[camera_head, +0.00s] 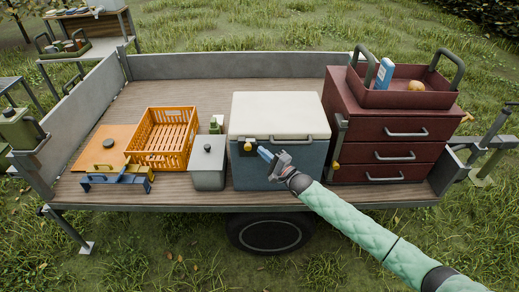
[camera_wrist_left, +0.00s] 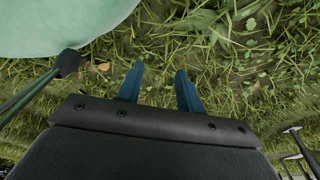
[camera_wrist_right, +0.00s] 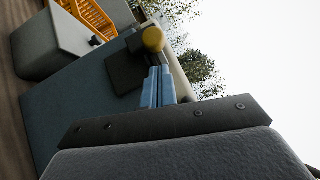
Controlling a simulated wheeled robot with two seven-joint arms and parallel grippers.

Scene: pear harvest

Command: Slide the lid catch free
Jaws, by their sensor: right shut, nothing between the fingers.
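The blue cool box (camera_head: 300,165) with a white lid (camera_head: 278,114) stands on the trailer bed. Its catch has a dark plate and a yellow knob (camera_head: 248,146) on the upper left of the front; the knob also shows in the right wrist view (camera_wrist_right: 153,39), next to the dark plate (camera_wrist_right: 124,72). My right gripper (camera_head: 264,153) is shut and empty, its blue fingertips just right of the knob. The fingers (camera_wrist_right: 159,85) point at the knob; I cannot tell whether they touch it. My left gripper (camera_wrist_left: 158,85) is open and empty over grass, outside the head view.
A grey lidded bin (camera_head: 208,165) and an orange crate (camera_head: 162,140) stand left of the cool box. A dark red drawer cabinet (camera_head: 385,150) stands close on its right, with a red tray (camera_head: 405,98) on top. The bed behind the crate is clear.

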